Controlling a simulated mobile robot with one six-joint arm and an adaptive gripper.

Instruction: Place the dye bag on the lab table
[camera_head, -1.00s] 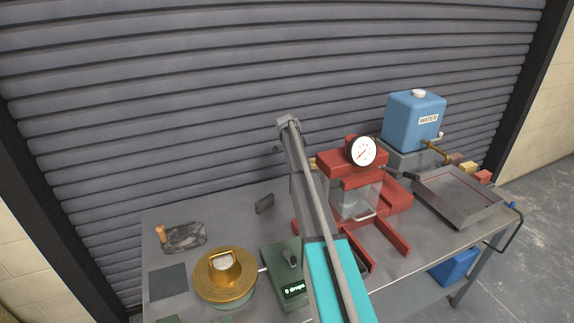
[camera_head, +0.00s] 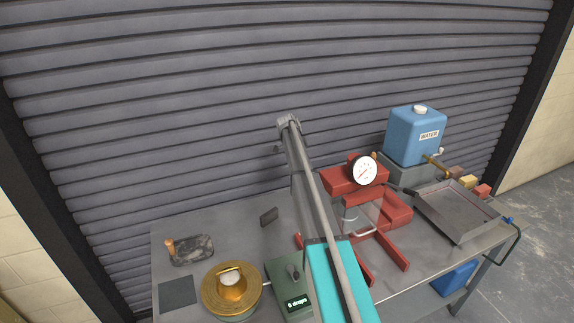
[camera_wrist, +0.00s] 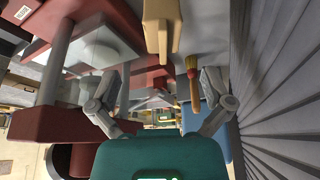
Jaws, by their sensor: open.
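The lab table (camera_head: 218,241) is a grey bench in front of the shutter in the head view, with equipment spread over it. I cannot make out a dye bag for certain in either view. My gripper (camera_wrist: 155,106) shows in the wrist view with its two grey fingers wide apart and nothing clearly held between them. In the head view my raised arm hides my gripper and part of the table.
A red press with a dial gauge (camera_head: 364,170), a blue water tank (camera_head: 415,136) and a metal tray (camera_head: 458,211) crowd the right side.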

